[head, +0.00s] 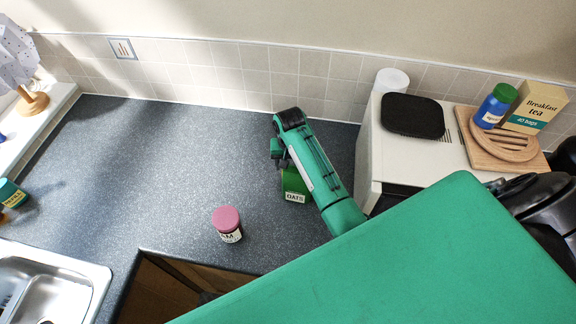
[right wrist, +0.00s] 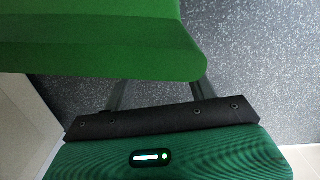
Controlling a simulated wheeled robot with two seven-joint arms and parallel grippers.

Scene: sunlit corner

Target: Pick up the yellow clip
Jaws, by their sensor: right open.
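I see no yellow clip in either view. My right gripper (head: 279,160) is at the end of the green arm over the dark counter, pointing down beside a green pack labelled OATS (head: 295,184). The arm covers part of this pack. In the right wrist view, a large green surface (right wrist: 100,45), apparently the same pack, fills the upper left and hides the fingertips. The two dark fingers of the right gripper (right wrist: 160,90) show apart behind its lower edge. I cannot tell whether they touch it. My left gripper is not in view.
A pink-lidded jar (head: 227,224) stands on the counter (head: 160,160) near its front edge. A white cabinet (head: 370,150) at right carries a black pad (head: 413,115), a wooden board (head: 480,150), a blue bottle (head: 494,106) and a tea box (head: 538,106). A sink (head: 70,270) is at lower left.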

